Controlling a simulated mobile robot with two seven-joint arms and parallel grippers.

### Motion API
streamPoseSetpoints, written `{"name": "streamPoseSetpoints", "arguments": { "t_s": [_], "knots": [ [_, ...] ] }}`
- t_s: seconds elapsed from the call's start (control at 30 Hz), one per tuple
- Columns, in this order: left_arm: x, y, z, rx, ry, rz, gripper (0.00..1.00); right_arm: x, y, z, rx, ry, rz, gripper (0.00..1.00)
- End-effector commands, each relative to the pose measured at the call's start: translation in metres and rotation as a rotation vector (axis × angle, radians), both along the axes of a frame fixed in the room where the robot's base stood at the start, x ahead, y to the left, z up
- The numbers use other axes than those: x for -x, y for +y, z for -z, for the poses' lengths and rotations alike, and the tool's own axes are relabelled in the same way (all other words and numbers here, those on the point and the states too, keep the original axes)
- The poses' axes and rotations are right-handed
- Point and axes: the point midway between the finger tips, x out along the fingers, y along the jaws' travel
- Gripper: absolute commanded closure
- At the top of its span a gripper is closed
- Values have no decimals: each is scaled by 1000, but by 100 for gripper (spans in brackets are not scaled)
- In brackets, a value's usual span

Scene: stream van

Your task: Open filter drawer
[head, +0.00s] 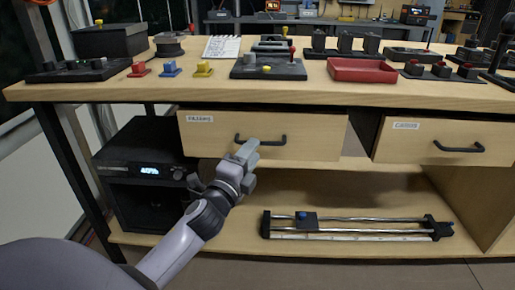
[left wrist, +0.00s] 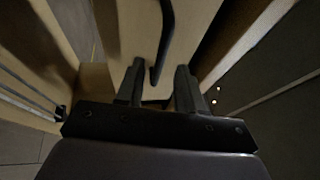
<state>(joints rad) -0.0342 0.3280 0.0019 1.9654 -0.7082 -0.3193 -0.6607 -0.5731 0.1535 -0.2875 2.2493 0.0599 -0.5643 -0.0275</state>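The filter drawer (head: 222,140) has a pale wood front labelled "FILTERS" under the left part of the bench. Its dark bar handle (head: 275,139) is at the middle of the front. My left gripper (head: 248,150) is in front of the drawer, by the left end of the handle. In the left wrist view the two fingers (left wrist: 158,88) are apart, and the near end of the handle (left wrist: 166,35) shows in the gap between them. Contact is not clear. My right gripper is not in view.
A drawer labelled "CAMERAS" or similar (head: 440,142) is at the right. A black box with a lit display (head: 145,172) stands at lower left, close to my arm. A slider rail (head: 350,226) lies on the lower shelf. The benchtop (head: 300,93) holds a red tray (head: 362,70) and several devices.

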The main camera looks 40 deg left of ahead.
Motion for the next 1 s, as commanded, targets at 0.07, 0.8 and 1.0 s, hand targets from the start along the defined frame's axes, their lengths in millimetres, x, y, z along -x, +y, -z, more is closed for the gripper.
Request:
{"name": "streamPoseSetpoints", "arguments": {
  "t_s": [0.07,0.8,1.0],
  "knots": [
    [-10,2,-2,-1,-2,0,63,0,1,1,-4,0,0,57],
    [-29,4,-5,1,1,0,100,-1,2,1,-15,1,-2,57],
    [-28,4,-5,1,1,0,100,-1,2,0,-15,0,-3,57]
  ]
}}
